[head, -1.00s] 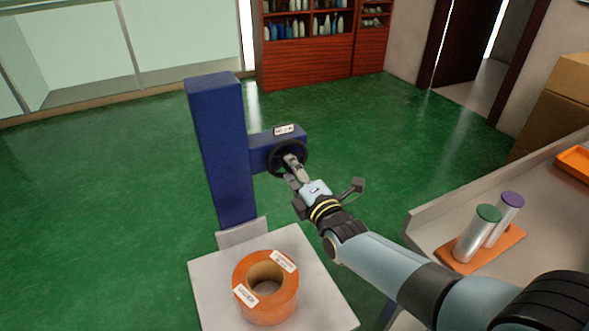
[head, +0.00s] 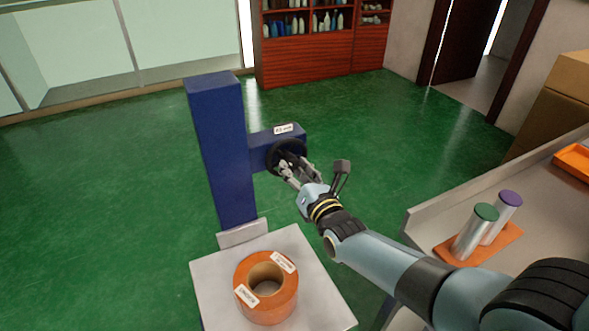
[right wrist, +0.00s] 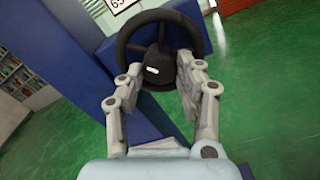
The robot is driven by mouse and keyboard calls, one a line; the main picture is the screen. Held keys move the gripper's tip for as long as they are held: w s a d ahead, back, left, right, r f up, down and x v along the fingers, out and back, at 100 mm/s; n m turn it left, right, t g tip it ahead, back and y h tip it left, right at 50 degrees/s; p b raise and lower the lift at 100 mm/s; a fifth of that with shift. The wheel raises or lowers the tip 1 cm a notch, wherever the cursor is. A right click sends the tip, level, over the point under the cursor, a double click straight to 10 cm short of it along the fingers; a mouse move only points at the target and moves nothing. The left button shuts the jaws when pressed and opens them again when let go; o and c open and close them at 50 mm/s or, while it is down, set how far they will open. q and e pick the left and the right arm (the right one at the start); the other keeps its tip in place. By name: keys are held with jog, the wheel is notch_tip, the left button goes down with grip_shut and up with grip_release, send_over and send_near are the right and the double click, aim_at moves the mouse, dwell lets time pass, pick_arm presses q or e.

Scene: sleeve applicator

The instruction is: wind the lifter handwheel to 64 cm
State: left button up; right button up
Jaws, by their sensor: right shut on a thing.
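The black handwheel (head: 287,157) is on the side arm of the blue lifter column (head: 222,150); it also shows in the right wrist view (right wrist: 134,48). My right gripper (head: 284,167) is at the wheel, its fingers shut on the wheel's lower part, on both sides of the hub in the right wrist view (right wrist: 158,85). A white readout label (head: 284,129) sits above the wheel. Its number seems to start with 6; the second digit is unclear. The lifter's pale platform (head: 215,298) carries an orange roll (head: 267,309) with white labels. My left gripper is not in view.
A grey table (head: 420,225) on the right holds an orange tray (head: 512,238) with two silver cylinders, one green-capped (head: 475,232) and one purple-capped (head: 503,220). Brown boxes (head: 552,113) stand behind it. The green floor around the lifter is clear.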

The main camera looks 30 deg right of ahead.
jog(key=shift+s+f+n, duration=0.1)
jog(key=shift+f+n, duration=0.05)
jog(key=shift+n, duration=0.95)
jog(key=o, duration=1.1)
jog(key=shift+o, duration=0.2)
jog(key=s, duration=1.2)
jog(key=shift+a, duration=0.3)
jog(key=shift+w, duration=0.1)
